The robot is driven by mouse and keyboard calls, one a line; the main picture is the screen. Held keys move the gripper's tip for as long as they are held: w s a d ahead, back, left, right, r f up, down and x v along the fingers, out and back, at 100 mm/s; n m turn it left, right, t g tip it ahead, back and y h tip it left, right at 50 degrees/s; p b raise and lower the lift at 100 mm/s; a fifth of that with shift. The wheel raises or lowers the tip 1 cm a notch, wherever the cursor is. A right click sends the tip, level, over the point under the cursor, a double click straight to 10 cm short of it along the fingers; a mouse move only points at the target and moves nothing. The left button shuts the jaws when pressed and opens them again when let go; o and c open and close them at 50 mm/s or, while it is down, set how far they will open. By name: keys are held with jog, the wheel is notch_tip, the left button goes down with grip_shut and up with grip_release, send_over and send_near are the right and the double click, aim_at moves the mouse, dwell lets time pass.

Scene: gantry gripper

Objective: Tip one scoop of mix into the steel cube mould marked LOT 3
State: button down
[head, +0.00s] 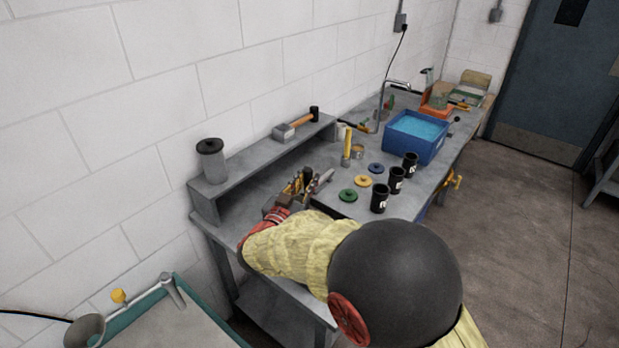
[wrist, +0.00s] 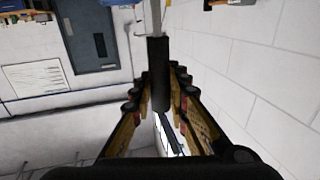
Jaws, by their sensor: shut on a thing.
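In the wrist view my gripper (wrist: 156,84) is closed around a black handle (wrist: 157,62) with a thin grey shaft beyond it. The far end of this tool runs out of the top of the picture, so I cannot tell whether it is a scoop or carries mix. In the head view my yellow-sleeved arm reaches over the near end of the bench, and my gripper cannot be made out there. I cannot pick out a steel cube mould or a LOT 3 mark.
The shelf (head: 262,152) holds a lidded grey canister (head: 213,162) and a hammer (head: 297,124).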

jog(key=shift+f+b, duration=4.9)
jog(key=shift+f, duration=1.65)
jog(key=shift+s+d, duration=2.1)
jog(key=shift+d, duration=0.55)
notch_tip(320, 180, up, 16)
jog(key=w+a+p, duration=0.2)
jog(key=p, duration=1)
jog(key=shift+a, duration=0.3)
jog(key=shift+f, duration=0.15)
